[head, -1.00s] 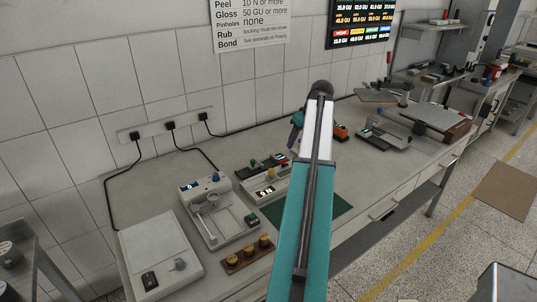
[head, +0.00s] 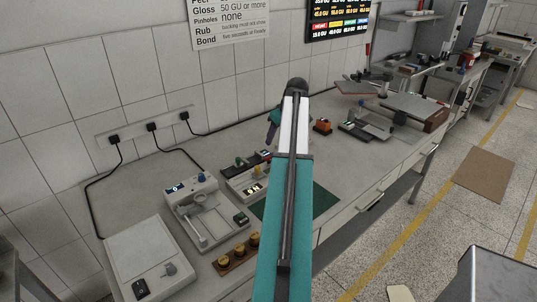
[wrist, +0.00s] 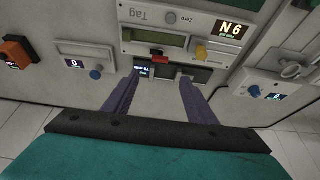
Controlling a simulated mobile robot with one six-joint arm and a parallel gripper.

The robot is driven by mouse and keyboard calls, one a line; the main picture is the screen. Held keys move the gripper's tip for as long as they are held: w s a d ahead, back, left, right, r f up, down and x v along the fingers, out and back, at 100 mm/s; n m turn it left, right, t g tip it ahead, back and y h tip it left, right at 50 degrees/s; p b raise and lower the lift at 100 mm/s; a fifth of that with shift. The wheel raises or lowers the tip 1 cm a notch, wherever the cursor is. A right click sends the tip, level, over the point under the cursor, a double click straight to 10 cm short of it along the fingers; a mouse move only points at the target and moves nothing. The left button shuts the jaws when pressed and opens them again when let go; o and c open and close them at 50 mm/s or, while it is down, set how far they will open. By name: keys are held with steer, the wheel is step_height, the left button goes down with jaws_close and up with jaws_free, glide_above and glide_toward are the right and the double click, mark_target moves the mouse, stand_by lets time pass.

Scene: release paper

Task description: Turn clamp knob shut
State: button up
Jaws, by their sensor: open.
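My gripper (wrist: 160,82) is open in the wrist view, its two purple fingers apart with nothing between them. A dark display block sits just beyond the fingertips; contact cannot be told. Two blue knobs show there: one on the unit at right (wrist: 254,91), one on the unit at left (wrist: 95,74). Neither is between the fingers. I cannot tell which is the clamp knob. The middle unit (wrist: 145,48) has a yellow knob (wrist: 201,51) and a red part (wrist: 158,59). My arm hides part of the bench.
A row of brass-coloured weights (head: 239,251), a flat white scale (head: 140,260) and a green mat (head: 322,200) lie on the bench. An orange unit (head: 322,125) stands right of my arm. The tiled wall with sockets and cables (head: 150,127) closes off the back.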

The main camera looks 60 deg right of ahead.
mark_target(269, 156)
steer(key=shift+p+x, duration=1.9)
steer(key=shift+x, duration=4.2)
steer(key=shift+s, duration=0.1)
steer(key=c, duration=1.1)
